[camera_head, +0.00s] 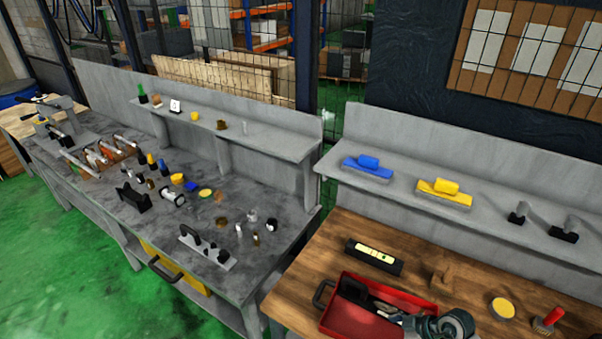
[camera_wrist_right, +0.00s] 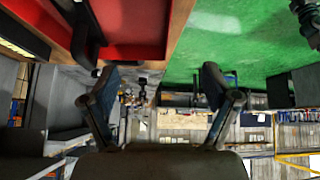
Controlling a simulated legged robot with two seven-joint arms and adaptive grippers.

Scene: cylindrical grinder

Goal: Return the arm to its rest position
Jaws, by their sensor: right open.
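My right gripper (camera_wrist_right: 158,82) shows in the right wrist view. Its two dark fingers are spread apart with nothing between them. The red tray (camera_wrist_right: 135,22) is close by at the upper left of that view, with its black handle (camera_wrist_right: 84,38) near the left finger. No contact with the tray is clear. In the head view, grey rounded parts (camera_head: 450,325) sit at the bottom edge over the tray; I cannot tell whether they are mine. My left gripper is not identifiable in either view.
A wooden bench (camera_head: 300,270) carries the red tray (camera_head: 365,325), a black level-like block (camera_head: 374,257) and a yellow disc (camera_head: 502,307). A grey bench (camera_head: 130,240) with several small tools stands left. The green floor (camera_head: 60,270) is open at the left front.

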